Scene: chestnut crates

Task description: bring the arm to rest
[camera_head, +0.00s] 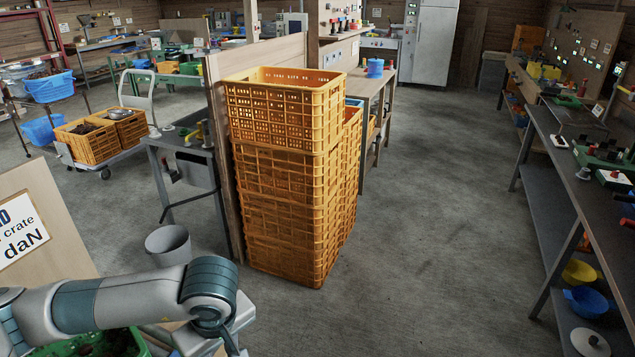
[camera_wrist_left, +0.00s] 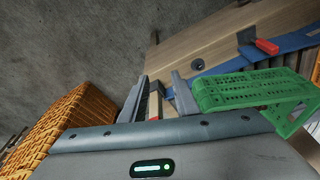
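My left arm (camera_head: 110,305) comes in from the left at the bottom of the head view and bends down at a teal joint; its gripper is cut off by the lower edge. In the left wrist view my left gripper (camera_wrist_left: 159,98) shows two grey fingers standing apart. A small pale and red piece (camera_wrist_left: 155,102) shows in the gap, apparently beyond the fingers, with no visible grip on it. A green crate (camera_wrist_left: 250,92) is close by the right finger. My right arm and gripper are in neither view.
A tall stack of orange crates (camera_head: 285,185) stands ahead beside a wooden partition (camera_head: 222,150). A grey bin (camera_head: 168,246) stands left of it. A green crate (camera_head: 135,338) with dark contents lies under my arm. A workbench (camera_head: 570,165) runs along the right; the floor between is clear.

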